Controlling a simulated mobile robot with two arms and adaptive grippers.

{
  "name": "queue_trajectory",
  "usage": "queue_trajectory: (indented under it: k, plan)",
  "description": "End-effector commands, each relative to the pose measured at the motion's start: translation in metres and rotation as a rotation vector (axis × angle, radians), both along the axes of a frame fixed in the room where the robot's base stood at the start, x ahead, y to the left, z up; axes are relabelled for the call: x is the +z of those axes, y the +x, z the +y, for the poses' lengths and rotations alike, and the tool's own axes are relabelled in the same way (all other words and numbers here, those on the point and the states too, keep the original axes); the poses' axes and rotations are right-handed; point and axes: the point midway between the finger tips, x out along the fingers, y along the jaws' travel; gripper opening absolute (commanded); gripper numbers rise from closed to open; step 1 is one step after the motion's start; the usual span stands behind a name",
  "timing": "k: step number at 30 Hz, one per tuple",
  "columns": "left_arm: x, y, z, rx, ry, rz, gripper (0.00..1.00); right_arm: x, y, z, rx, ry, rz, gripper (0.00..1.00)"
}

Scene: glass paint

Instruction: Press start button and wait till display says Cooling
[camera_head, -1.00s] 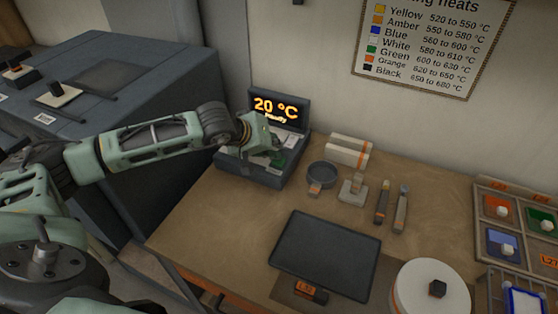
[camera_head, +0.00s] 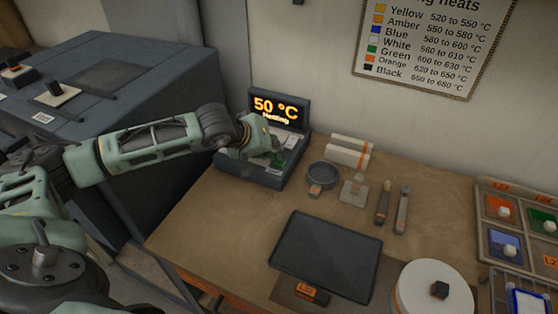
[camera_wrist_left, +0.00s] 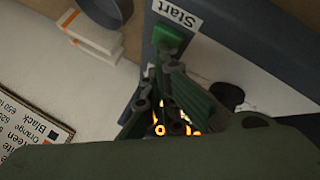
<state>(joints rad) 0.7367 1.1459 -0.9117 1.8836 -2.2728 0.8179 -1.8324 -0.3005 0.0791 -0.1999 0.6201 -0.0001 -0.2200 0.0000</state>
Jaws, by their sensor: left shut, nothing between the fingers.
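The control box (camera_head: 254,172) stands at the back left of the workbench. Its display (camera_head: 276,108) reads 50 °C in orange, with a smaller word below that looks like "Heating". My left gripper (camera_head: 270,160) is shut and empty over the box's front panel. In the left wrist view, the green start button (camera_wrist_left: 172,37) sits beside a white "Start" label (camera_wrist_left: 178,14), and my left fingertips (camera_wrist_left: 165,55) are at its edge; I cannot tell whether they touch it. My right gripper is not in view.
A dark tray (camera_head: 326,254) lies mid-bench, with a round white turntable (camera_head: 408,290) at its right. A dark bowl (camera_head: 322,174), white blocks (camera_head: 349,150) and tools (camera_head: 400,210) lie near the box. A compartment tray (camera_head: 482,215) is at right. A heat chart (camera_head: 430,45) hangs behind.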

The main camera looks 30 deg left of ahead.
Motion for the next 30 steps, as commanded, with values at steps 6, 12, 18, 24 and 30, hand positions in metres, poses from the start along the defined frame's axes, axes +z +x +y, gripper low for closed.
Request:
queue_trajectory:
  k: [6,12,18,24,30]
  plan:
    - [0.003,-0.001,0.000,0.000,0.001,0.003,0.00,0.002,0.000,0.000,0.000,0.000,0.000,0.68]
    - [0.014,-0.001,0.000,0.001,0.001,0.002,0.00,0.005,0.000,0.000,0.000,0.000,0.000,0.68]
    - [0.016,0.000,0.000,-0.001,0.000,0.002,0.00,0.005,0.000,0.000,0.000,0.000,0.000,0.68]
    - [0.017,0.000,0.000,0.000,0.000,0.001,0.00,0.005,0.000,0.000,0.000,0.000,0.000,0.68]
    - [0.032,0.000,0.000,0.001,0.000,-0.001,0.00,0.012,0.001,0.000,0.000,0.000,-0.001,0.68]
